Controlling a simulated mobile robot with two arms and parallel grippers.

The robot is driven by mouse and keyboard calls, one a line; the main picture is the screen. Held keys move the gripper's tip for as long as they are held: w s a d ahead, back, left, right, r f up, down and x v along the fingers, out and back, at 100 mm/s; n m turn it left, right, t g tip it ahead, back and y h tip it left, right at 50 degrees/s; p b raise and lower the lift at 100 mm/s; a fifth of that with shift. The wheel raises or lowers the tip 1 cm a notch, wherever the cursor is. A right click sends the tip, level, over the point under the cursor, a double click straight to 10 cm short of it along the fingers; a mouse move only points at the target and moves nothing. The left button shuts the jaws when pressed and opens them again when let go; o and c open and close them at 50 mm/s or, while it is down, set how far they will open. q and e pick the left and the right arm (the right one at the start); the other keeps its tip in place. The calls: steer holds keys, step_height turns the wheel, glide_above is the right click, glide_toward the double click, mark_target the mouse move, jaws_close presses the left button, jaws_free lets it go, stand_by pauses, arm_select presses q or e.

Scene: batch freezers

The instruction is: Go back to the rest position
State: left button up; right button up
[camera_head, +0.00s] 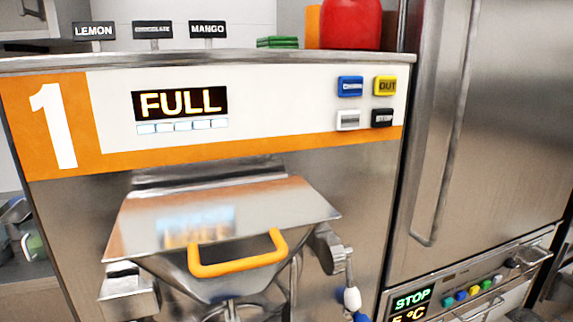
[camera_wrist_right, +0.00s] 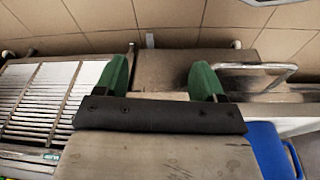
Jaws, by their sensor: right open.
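My right gripper (camera_wrist_right: 161,80) shows in the right wrist view with its two green fingers wide apart and nothing between them. Neither of my grippers can be made out in the head view. The batch freezer (camera_head: 245,110) with the number 1 fills the middle of the head view. Its display (camera_head: 180,103) reads FULL. Its hopper lid (camera_head: 220,212) is down, with a yellow-orange handle (camera_head: 238,255) at the front.
A tall steel cabinet (camera_head: 500,110) stands close on the right, with a STOP display (camera_head: 411,299). LEMON (camera_head: 94,30), a middle sign and MANGO (camera_head: 208,29) signs stand on top, near a red container (camera_head: 350,24). The wrist view shows floor tiles, a slatted grille (camera_wrist_right: 45,100) and a blue object (camera_wrist_right: 270,150).

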steer(key=s+d+f+g, duration=0.1)
steer(key=s+d+f, duration=0.2)
steer(key=s+f, duration=1.4)
steer(key=shift+f, duration=0.2)
stand_by(1.5)
